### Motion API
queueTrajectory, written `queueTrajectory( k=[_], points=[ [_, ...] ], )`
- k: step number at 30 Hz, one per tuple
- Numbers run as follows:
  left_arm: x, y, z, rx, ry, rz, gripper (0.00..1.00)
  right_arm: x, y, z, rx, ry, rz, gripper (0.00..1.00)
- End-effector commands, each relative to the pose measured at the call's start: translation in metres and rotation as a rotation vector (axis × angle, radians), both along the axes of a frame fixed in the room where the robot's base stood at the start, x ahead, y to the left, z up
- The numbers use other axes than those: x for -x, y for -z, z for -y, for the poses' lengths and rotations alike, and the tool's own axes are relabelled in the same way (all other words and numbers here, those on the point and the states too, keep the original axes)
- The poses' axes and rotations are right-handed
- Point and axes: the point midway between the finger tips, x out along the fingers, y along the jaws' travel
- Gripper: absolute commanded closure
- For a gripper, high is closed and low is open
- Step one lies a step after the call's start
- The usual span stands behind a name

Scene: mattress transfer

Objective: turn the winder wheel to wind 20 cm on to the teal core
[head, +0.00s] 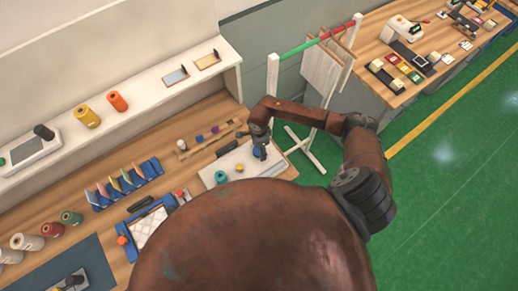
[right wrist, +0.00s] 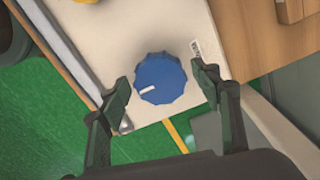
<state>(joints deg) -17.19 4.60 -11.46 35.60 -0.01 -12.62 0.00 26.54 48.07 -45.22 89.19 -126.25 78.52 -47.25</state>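The winder wheel is a blue scalloped knob (right wrist: 160,79) with a white mark on its left side. It stands on a white board (right wrist: 140,35) near its edge. My right gripper (right wrist: 163,84) is open, with one finger on each side of the wheel and visible gaps to it. In the head view the right gripper (head: 262,142) reaches down over the wheel (head: 257,153), which it partly hides. The teal core (head: 221,177) is on the same board (head: 232,167), to the left. My left gripper is not in view.
A wooden rack (head: 208,139) with small spools stands behind the board. A rail stand (head: 315,40) with hanging pieces is on the right. Blue dividers (head: 125,182) and a blue tray (head: 152,225) lie left. Green floor (head: 440,200) is open at right.

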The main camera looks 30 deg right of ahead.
Motion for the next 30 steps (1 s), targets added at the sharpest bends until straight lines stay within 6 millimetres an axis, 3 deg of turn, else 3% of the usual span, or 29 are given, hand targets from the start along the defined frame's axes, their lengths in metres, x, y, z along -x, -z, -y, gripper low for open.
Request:
queueTrajectory(
  k=[17, 30],
  points=[
    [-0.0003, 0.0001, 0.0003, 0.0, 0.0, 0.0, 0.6, -0.0002, -0.0006, 0.0001, 0.0, 0.001, 0.0, 0.83],
    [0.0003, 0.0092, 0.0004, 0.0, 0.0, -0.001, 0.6, -0.0008, 0.0006, 0.0005, 0.0, 0.101, 0.001, 0.83]
  ],
)
